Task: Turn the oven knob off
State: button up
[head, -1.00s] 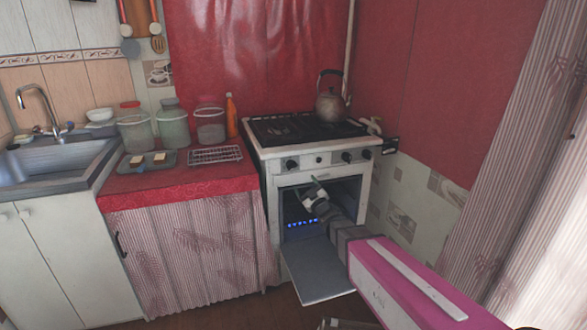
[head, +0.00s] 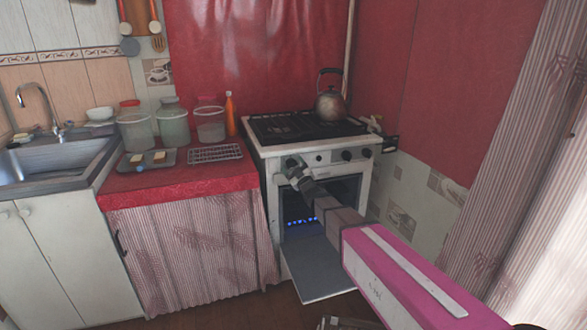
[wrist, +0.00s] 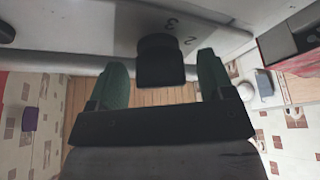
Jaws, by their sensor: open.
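The stove (head: 315,175) has a white front panel with dark knobs. My gripper (head: 292,166) is at the panel's left end, in front of the leftmost knob, hiding it in the head view. In the wrist view that black knob (wrist: 160,62) lies between the two green fingers of my open gripper (wrist: 162,75), with a gap on each side. The numbers 2 and 3 show on the panel beside it. The oven door (head: 318,272) hangs open, and blue flames (head: 301,221) burn inside the oven.
Two other knobs (head: 347,155) sit at the panel's right. A kettle (head: 331,104) stands on the stove top. The red counter (head: 185,178) at left carries jars, a tray, a wire rack and an orange bottle (head: 230,114). My arm passes above the open door.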

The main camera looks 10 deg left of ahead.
jog(key=c, duration=0.9)
